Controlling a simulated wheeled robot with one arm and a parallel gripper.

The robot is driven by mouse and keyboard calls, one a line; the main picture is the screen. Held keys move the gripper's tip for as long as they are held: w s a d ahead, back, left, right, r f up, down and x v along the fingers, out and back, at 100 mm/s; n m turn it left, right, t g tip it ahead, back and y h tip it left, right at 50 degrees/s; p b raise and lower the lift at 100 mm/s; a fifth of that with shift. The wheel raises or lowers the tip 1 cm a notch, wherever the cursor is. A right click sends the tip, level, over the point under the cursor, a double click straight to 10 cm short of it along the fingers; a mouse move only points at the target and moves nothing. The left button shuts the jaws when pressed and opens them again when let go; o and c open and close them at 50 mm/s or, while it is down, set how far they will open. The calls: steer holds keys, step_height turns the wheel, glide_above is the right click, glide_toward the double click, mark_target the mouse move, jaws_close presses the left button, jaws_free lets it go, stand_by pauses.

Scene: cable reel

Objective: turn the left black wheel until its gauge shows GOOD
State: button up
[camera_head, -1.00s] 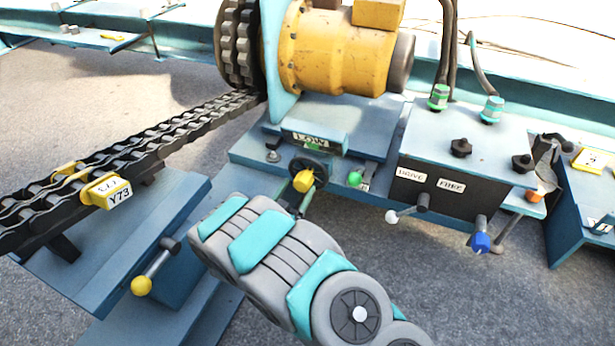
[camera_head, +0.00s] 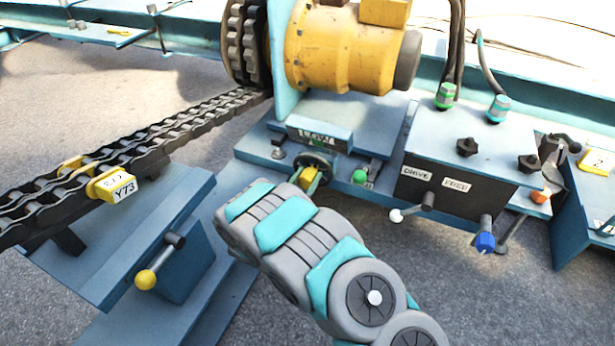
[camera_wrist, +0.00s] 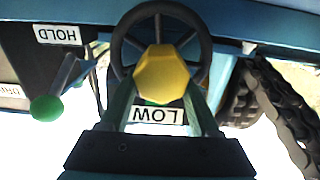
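The black wheel (camera_head: 329,161) with a yellow hub (camera_head: 309,179) is on the front of the blue machine, below its gauge (camera_head: 318,137), which reads LOW. In the wrist view, the wheel (camera_wrist: 118,48) is in front of me, and the gauge plate (camera_wrist: 158,115) shows LOW upside down. My gripper (camera_wrist: 163,82) has its two fingers on either side of the yellow hub (camera_wrist: 160,72). The hub hides where the fingertips end, so I cannot tell whether they press on it. In the head view, my arm partly hides my gripper (camera_head: 308,187).
To the right are a green-knobbed lever (camera_head: 359,177) and a control box (camera_head: 455,190) labelled DRIVE and FREE, with black knobs, a white-knobbed lever (camera_head: 396,215) and a blue knob (camera_head: 485,241). A chain (camera_head: 150,150) and a yellow-knobbed lever (camera_head: 146,279) are to the left.

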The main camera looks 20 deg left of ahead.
jaws_close()
steer(key=shift+d+m, duration=0.1)
steer(key=shift+m, duration=0.2)
stand_by(0.5)
steer(key=m+b, duration=0.4)
steer(key=shift+d+f, duration=0.25)
steer(key=shift+f, duration=0.15)
steer(key=m+b, duration=0.2)
steer(key=shift+d+m+b, duration=0.1)
steer(key=shift+m+b, duration=0.25)
steer(key=shift+m, duration=0.05)
steer(key=shift+m+b, duration=0.4)
steer(key=shift+b, duration=0.1)
steer(key=shift+r, duration=0.1)
steer(key=o, duration=0.5)
jaws_free()
